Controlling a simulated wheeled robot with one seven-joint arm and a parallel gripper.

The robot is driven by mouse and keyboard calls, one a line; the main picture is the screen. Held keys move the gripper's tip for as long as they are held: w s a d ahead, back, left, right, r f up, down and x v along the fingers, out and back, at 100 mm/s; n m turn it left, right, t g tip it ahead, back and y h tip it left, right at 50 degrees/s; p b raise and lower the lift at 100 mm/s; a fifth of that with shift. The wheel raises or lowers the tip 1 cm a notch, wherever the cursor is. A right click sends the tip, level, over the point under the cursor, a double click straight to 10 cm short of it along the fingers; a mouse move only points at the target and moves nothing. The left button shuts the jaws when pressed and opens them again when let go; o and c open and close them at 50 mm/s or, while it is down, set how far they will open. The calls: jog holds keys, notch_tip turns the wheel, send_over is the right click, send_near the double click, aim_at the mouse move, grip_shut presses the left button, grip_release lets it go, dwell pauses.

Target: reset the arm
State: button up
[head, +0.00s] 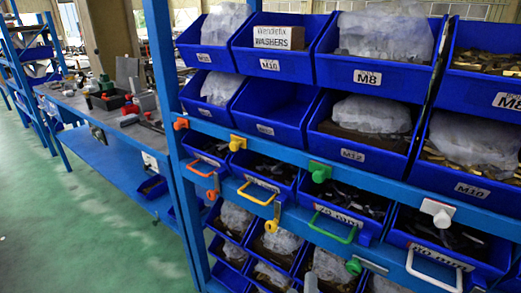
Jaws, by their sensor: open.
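My gripper does not show in the head view, so its place relative to the shelf is hidden. The blue shelf rack (395,188) fills the right half of the head view. Along its beams are coloured knobs: orange (181,123), yellow (237,142), green (320,171) and white (437,211). Below them are looped handles in orange (205,171), yellow (258,199), green (336,236) and white (434,284).
Blue bins, such as the M8 bin (366,77), hold bagged parts in several rows. One bin (265,129) looks empty. A blue workbench (115,150) with tools stands to the left. Green floor (75,225) lies open at the lower left.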

jog(key=s+m+y+p, duration=0.25)
jog(key=s+y, duration=0.45)
jog(key=s, duration=0.5)
jog(key=s+d+r+m+g+h+p, duration=0.1)
jog(key=s+d+r+m+p, duration=0.1)
jog(key=s+d, duration=0.3)
jog(key=s+d+r+m+h+p, duration=0.2)
jog(key=s+d+r+m+p, duration=0.1)
jog(key=s, duration=1.1)
jog(key=d+r+m, duration=0.1)
jog(key=d+m, duration=0.1)
jog(key=d, duration=0.1)
jog(key=shift+d+r+g, duration=0.2)
jog(key=shift+r+g, duration=0.05)
jog(key=shift+g, duration=0.15)
jog(key=shift+m, duration=0.25)
